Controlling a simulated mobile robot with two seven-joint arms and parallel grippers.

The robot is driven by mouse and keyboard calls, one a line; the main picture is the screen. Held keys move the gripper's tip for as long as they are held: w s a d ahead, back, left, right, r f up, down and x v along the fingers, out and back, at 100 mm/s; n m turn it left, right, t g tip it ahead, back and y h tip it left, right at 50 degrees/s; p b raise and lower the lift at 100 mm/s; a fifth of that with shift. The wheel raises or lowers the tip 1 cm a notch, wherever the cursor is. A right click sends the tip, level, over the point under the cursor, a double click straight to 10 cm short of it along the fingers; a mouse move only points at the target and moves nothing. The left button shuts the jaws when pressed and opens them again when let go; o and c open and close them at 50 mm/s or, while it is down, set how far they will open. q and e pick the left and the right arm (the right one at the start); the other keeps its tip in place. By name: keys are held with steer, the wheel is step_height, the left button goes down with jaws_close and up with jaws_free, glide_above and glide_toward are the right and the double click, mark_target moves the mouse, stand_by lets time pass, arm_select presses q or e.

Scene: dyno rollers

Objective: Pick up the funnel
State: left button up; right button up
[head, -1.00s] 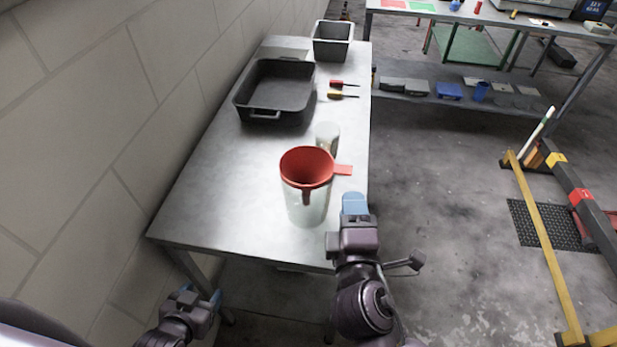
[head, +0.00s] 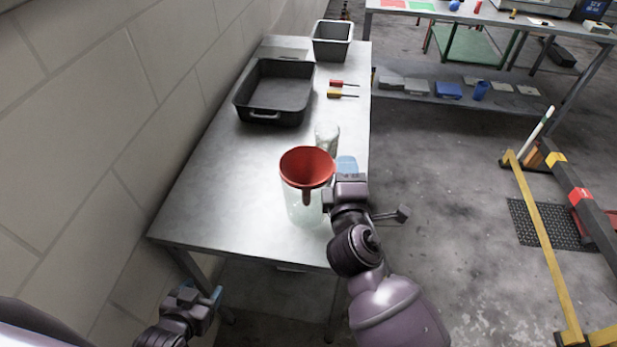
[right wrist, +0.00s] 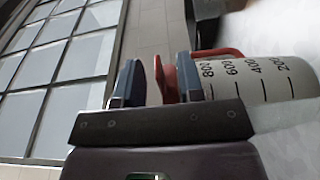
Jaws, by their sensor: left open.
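The red funnel (head: 307,166) sits in the mouth of a clear measuring jug (head: 303,208) near the table's right front. In the right wrist view, the funnel's red tab (right wrist: 167,82) stands between the two blue fingers of my right gripper (right wrist: 158,82), closer to the right finger. A gap shows on the left side. The jug (right wrist: 262,78) with its black marks lies just beyond the right finger. In the head view, my right gripper (head: 346,166) is beside the funnel rim and hides the tab. My left gripper (head: 207,297) is open and empty, low beside the table.
A small clear container (head: 327,137) stands just behind the funnel. A black roasting pan (head: 278,90), a grey bin (head: 333,40) and two screwdrivers (head: 343,89) are farther back on the metal table (head: 215,190). The table's left front is clear.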

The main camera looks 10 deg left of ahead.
jaws_close()
